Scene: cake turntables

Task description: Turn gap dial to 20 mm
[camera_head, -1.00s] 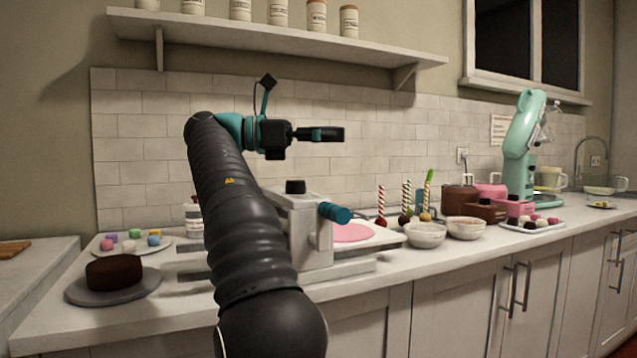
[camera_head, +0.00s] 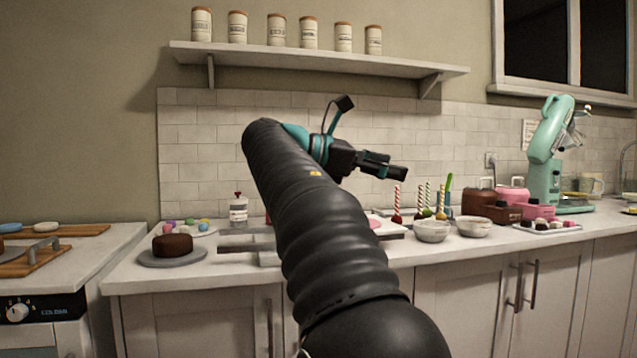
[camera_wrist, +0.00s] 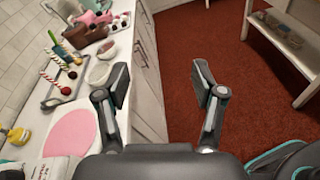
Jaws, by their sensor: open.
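The white rolling machine that stood mid-counter is mostly hidden behind my arm in the head view. Only its flat side plates (camera_head: 240,246) show left of the arm. No gap dial or its scale can be made out now. A pink disc (camera_head: 374,222) shows right of the arm, and in the wrist view (camera_wrist: 70,135) at lower left. Part of a white body with print (camera_wrist: 50,168) shows at the wrist view's lower left edge. My gripper (camera_head: 388,170) is open and empty, above the counter and pointing right. In the wrist view its fingers (camera_wrist: 164,88) are apart over the floor.
A brown cake (camera_head: 172,244) and a bottle (camera_head: 238,210) stand left. A shelf with jars (camera_head: 320,57) hangs above. Red floor (camera_wrist: 215,40) is open.

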